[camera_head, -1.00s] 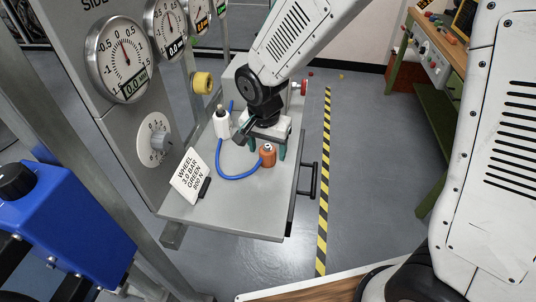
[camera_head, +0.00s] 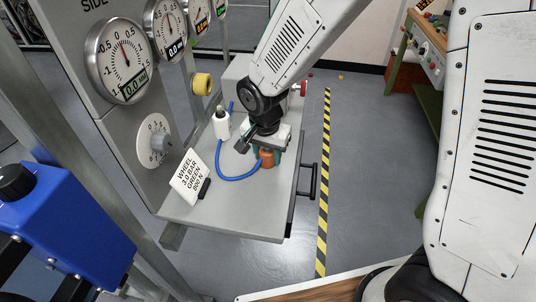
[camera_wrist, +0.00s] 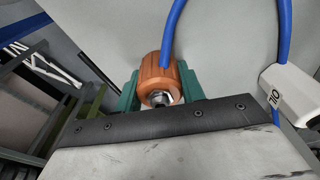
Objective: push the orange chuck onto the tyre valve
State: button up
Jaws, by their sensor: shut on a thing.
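The orange chuck (camera_head: 267,159) stands on the grey shelf at the end of a blue hose (camera_head: 238,178). My gripper (camera_head: 264,154) is over it, and its green fingers are shut on it. In the wrist view the chuck (camera_wrist: 160,78) sits between the two green fingers of my gripper (camera_wrist: 159,88), with a metal fitting on its near end. The blue hose (camera_wrist: 169,32) runs from its far side. I cannot make out the tyre valve in either view.
The grey shelf (camera_head: 225,212) also holds a white oil bottle (camera_head: 222,125) and a tilted card (camera_head: 190,178) reading wheel, 3.0 bar, green, 800 N. Gauges (camera_head: 118,57) line the panel at left. A blue machine part (camera_head: 75,225) is at lower left.

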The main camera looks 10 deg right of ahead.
aim_at(267, 150)
jog(key=shift+r, duration=0.7)
jog(key=shift+s+r, duration=0.25)
jog(key=shift+r, duration=0.85)
jog(key=s+a, duration=0.1)
jog(key=s, duration=0.4)
jog(key=s+a, duration=0.2)
jog(key=s, duration=0.3)
jog(key=s+a+r, duration=0.1)
jog(key=s, duration=0.4)
jog(key=shift+a+r, duration=0.1)
jog(key=shift+a, duration=0.05)
jog(key=shift+o, duration=0.7)
